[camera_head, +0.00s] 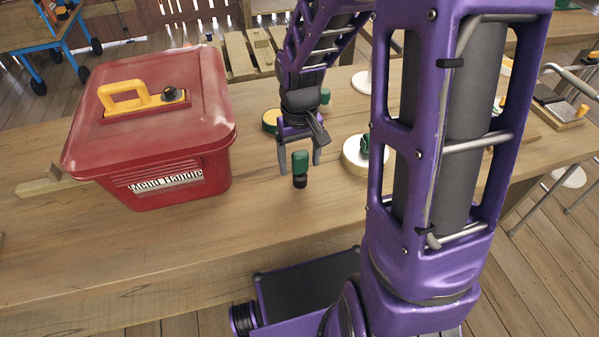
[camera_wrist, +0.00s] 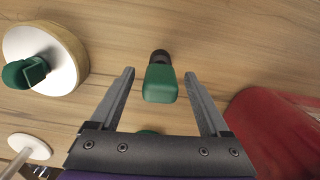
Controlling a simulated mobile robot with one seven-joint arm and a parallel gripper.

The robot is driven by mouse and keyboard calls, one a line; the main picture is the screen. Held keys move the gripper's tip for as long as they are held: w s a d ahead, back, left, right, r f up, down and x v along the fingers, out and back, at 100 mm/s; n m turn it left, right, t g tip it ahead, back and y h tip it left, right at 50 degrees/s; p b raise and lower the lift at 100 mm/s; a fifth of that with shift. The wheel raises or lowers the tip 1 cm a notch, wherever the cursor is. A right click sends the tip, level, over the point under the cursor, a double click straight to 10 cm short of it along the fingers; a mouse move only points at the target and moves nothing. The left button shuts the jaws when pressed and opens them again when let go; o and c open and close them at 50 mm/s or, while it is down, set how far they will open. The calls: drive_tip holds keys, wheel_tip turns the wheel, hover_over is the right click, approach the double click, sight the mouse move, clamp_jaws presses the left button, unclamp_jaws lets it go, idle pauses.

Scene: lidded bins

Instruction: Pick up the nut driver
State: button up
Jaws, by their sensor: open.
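The likely nut driver (camera_head: 300,166) is a short green-handled tool with a black end, standing upright on the wooden bench. In the wrist view the green handle (camera_wrist: 160,84) is seen from above, with its dark end beyond it. My gripper (camera_head: 300,167) is open and points down, its two fingers on either side of the tool. In the wrist view my gripper (camera_wrist: 159,73) shows a clear gap between each finger and the handle. Nothing is held. How far the fingertips are above the bench is hard to tell.
A red lidded bin (camera_head: 190,125) with a yellow handle stands left of my gripper. A round white-topped wooden disc (camera_head: 352,161) carrying a green piece is close on the right. A yellow-and-green round item (camera_head: 270,121) sits behind. The bench (camera_head: 235,235) is clear in front.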

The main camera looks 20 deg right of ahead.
sight(299, 169)
wheel_tip(299, 169, down, 3)
drive_tip(key=shift+w+f, duration=0.1)
drive_tip(key=shift+f, duration=0.1)
drive_tip(key=shift+c, duration=0.2)
clamp_jaws()
